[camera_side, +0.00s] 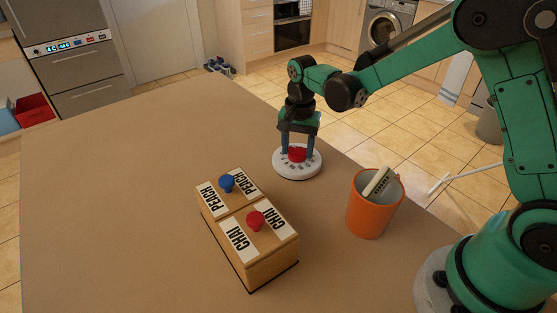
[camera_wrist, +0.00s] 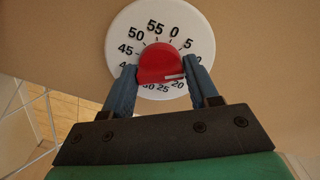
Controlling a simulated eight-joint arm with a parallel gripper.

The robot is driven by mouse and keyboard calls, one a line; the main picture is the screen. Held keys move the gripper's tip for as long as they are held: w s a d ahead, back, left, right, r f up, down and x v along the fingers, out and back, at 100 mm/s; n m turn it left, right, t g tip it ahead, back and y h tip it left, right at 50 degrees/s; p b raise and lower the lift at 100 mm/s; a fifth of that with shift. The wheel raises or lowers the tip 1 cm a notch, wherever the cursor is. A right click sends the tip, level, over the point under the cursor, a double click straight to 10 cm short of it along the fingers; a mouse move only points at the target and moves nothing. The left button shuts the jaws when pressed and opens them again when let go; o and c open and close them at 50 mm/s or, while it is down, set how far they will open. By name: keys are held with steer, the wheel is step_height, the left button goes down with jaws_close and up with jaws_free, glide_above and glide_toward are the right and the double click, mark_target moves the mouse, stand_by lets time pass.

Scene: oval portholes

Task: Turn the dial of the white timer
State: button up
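The white timer (camera_side: 297,172) is a round disc lying flat on the table, below my gripper. In the wrist view its face (camera_wrist: 201,35) carries black numbers, with 0 near the top. Its red dial (camera_side: 297,153) is in the middle; it also shows in the wrist view (camera_wrist: 158,62). A white mark on the dial points right, towards the right finger. My gripper (camera_side: 298,154) points down, with one blue finger on each side of the dial. In the wrist view the fingertips (camera_wrist: 160,68) appear to press against it. The fingers hide some numbers at left and right.
An orange mug (camera_side: 370,214) with a pale device (camera_side: 379,183) in it stands right of the timer. A wooden box (camera_side: 262,262) with a blue knob (camera_side: 227,183) and a red knob (camera_side: 255,219) stands front left. The table's left side (camera_side: 120,190) is clear.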

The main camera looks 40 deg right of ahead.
steer(key=o, duration=0.3)
